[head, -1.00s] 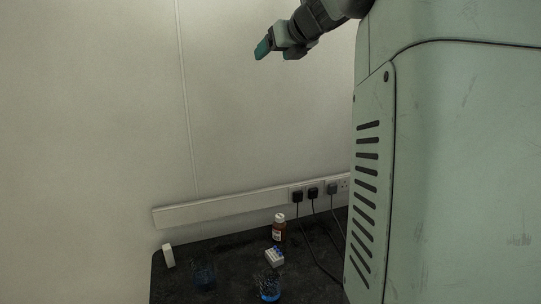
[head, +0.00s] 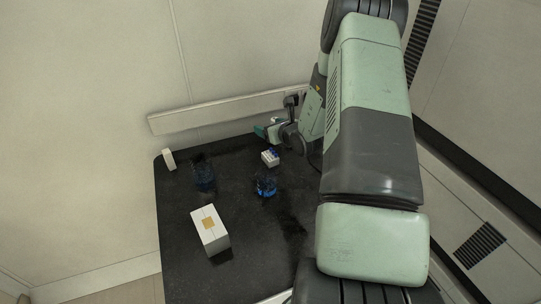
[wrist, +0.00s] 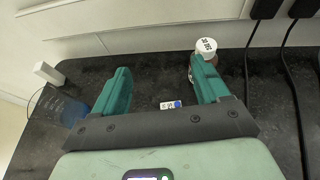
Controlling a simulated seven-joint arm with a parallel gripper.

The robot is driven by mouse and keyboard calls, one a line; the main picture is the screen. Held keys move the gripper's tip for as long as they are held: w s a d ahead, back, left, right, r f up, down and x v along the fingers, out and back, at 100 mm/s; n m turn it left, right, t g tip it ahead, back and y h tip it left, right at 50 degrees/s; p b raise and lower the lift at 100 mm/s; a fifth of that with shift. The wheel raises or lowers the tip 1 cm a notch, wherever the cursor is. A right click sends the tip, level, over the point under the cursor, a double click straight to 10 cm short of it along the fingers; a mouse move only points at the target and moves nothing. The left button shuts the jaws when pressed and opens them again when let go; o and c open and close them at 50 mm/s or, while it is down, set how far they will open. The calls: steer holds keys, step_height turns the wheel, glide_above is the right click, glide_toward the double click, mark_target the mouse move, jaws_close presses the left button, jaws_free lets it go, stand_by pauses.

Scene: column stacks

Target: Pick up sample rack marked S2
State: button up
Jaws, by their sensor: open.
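A small white rack with blue tops (head: 270,158) stands on the black bench in the head view. In the wrist view, a small white and blue piece of it (wrist: 170,105) shows between my fingers, just above the gripper body; the rest is hidden. Its marking is too small to read surely. My gripper (head: 268,130) is open and empty, with teal fingers, beside and behind the rack near the wall. In the wrist view the two fingers of my gripper (wrist: 158,75) are wide apart.
A white-capped bottle (wrist: 206,48) stands by the right finger. Two clear beakers with blue contents (head: 205,175) (head: 266,186), a white box (head: 209,228) and a small white block (head: 168,159) stand on the bench. Black cables (wrist: 290,70) hang at right.

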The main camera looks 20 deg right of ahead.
mark_target(267, 152)
step_height(267, 152, down, 9)
steer(key=shift+r, duration=0.2)
step_height(267, 152, down, 3)
steer(key=shift+r, duration=0.1)
steer(key=shift+x, duration=1.15)
steer(key=shift+w, duration=0.4)
steer(key=c, duration=1.1)
